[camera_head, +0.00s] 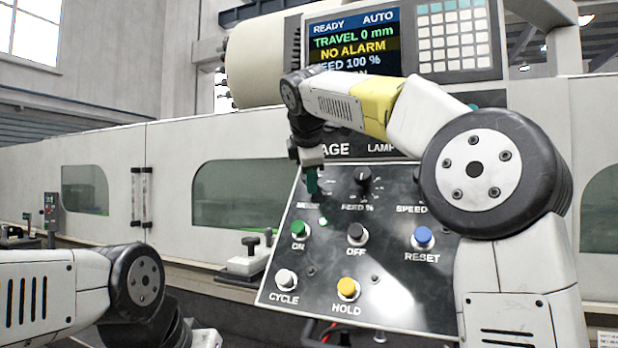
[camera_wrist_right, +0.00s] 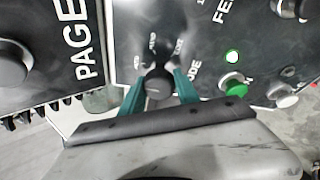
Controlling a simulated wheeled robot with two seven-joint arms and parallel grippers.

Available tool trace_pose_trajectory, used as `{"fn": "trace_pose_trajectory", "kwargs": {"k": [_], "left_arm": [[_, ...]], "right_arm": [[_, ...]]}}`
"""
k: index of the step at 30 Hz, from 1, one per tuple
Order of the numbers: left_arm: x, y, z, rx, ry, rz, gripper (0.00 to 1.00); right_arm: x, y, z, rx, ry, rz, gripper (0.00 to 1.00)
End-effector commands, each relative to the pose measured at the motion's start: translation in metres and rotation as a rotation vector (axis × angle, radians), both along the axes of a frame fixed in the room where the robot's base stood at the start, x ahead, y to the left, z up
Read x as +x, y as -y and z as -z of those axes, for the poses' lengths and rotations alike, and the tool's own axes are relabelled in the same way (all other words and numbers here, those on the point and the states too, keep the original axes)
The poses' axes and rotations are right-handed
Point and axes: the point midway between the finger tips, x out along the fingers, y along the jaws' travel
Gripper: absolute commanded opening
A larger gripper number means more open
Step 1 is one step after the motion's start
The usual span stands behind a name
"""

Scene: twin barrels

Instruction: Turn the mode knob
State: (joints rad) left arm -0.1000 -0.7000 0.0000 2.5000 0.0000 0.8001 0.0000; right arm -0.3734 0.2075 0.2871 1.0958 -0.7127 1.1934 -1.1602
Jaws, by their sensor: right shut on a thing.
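The mode knob (camera_wrist_right: 158,84) is a dark round knob on the black control panel (camera_head: 385,270). In the right wrist view it sits between the two green fingers of my right gripper (camera_wrist_right: 160,88). The gripper is shut on it, one finger on each side. In the head view my right gripper (camera_head: 312,182) reaches down to the panel's upper left, and the knob is hidden behind it. The printing around the knob is partly covered and blurred, so I cannot tell its setting. My left arm shows at the lower left, with its gripper out of view.
The feed knob (camera_head: 363,182) is right of my gripper. Below are the green ON button (camera_head: 300,229), black OFF button (camera_head: 357,233), blue RESET button (camera_head: 423,236), white CYCLE button (camera_head: 286,278) and yellow HOLD button (camera_head: 347,288). The screen (camera_head: 352,42) reads READY, AUTO, NO ALARM.

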Motion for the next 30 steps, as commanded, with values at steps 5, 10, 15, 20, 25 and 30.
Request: {"fn": "trace_pose_trajectory", "kwargs": {"k": [5, 10, 15, 20, 25, 30], "left_arm": [[0.0000, 0.0000, 0.0000, 0.000, 0.000, 0.000, 0.29], [0.0000, 0.0000, 0.0000, 0.000, 0.000, 0.000, 0.29], [0.0000, 0.0000, 0.0000, 0.000, 0.000, 0.000, 0.29], [0.0000, 0.0000, 0.0000, 0.000, 0.000, 0.000, 0.29], [0.0000, 0.0000, 0.0000, 0.000, 0.000, 0.000, 0.29], [0.0000, 0.0000, 0.0000, 0.000, 0.000, 0.000, 0.29]], "right_arm": [[0.0008, 0.0009, -0.0023, -0.030, -0.006, -0.025, 0.00], [0.0008, 0.0009, -0.0028, -0.040, -0.009, -0.034, 0.00], [0.0007, 0.0009, -0.0030, -0.041, -0.009, -0.035, 0.00], [0.0007, 0.0009, -0.0032, -0.041, -0.008, -0.035, 0.00], [0.0004, 0.0007, -0.0023, -0.041, -0.011, -0.034, 0.58], [0.0003, 0.0003, -0.0014, -0.041, -0.013, -0.035, 0.58]]}}
